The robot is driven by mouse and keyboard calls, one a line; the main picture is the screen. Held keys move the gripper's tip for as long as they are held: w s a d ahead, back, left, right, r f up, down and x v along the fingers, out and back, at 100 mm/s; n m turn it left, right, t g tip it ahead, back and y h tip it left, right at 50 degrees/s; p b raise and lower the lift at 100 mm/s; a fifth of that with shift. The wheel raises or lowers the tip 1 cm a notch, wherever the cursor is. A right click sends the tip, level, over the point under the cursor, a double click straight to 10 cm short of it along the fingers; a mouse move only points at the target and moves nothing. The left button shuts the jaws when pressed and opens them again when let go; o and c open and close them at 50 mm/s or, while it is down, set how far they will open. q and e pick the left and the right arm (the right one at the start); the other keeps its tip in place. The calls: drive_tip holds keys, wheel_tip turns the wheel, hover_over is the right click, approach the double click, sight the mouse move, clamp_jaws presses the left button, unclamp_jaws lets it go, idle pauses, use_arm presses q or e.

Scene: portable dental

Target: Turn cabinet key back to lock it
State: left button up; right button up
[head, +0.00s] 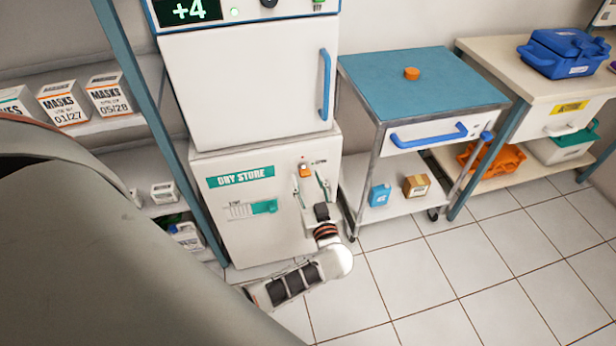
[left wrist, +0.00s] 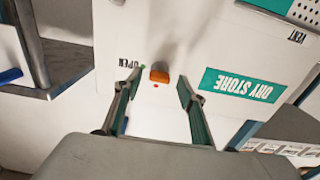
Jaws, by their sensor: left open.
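The orange cabinet key (head: 304,171) sits on the white front of the dry store cabinet (head: 232,225), to the right of its green label. In the left wrist view, which shows the cabinet upside down, the key (left wrist: 159,73) is beside the word OPEN, with a small red mark near it. My left gripper (head: 311,184) is open in front of the cabinet. In the left wrist view its fingertips (left wrist: 162,75) lie to either side of the key, with gaps on both sides. I cannot tell how far the key is turned. My right gripper is not in view.
A white fridge unit (head: 245,85) with a blue handle stands above the cabinet. A blue-topped cart (head: 425,80) stands close on the right, with an orange knob-like thing (head: 411,73) on top. A shelf with mask boxes (head: 108,93) is on the left. Tiled floor (head: 440,270) is clear in front.

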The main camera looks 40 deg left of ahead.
use_arm(q)
drive_tip(key=shift+x, duration=0.9)
drive_tip(key=c, duration=1.1)
